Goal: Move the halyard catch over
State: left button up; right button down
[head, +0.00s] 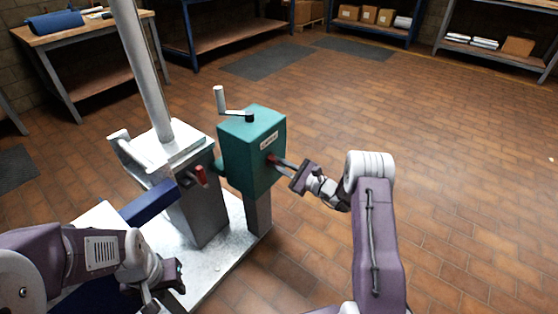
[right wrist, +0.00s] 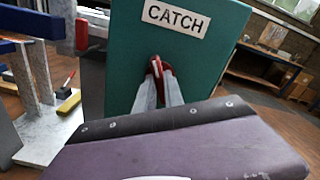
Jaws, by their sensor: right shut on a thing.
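The halyard catch is a small red lever (right wrist: 156,66) on the face of a green box (head: 252,150) with a white label (right wrist: 176,17) reading CATCH. My right gripper (head: 277,161) reaches the box from the right and is shut on the red lever. In the right wrist view, its two fingers (right wrist: 158,90) close around the lever below the label. My left gripper (head: 165,292) is low at the left, over the pale base plate and away from the box. Its fingertips are partly cut off and its opening is unclear.
A grey post (head: 145,75) rises from a metal pedestal (head: 197,205) with another red handle (head: 201,176). A crank (head: 222,100) stands on the green box. A blue bar (head: 150,203) lies left of the pedestal. Workbenches and shelves line the back; the floor at right is clear.

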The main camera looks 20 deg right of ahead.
jog(key=m+p, duration=0.2)
jog(key=m, duration=0.1)
jog(key=shift+m, duration=0.4)
jog(key=shift+m+p, duration=0.5)
jog(key=shift+m, duration=0.3)
jog(key=shift+f, duration=0.1)
jog(key=c, duration=1.4)
grip_release()
jog(key=shift+c, duration=0.2)
jog(key=shift+d, duration=0.1)
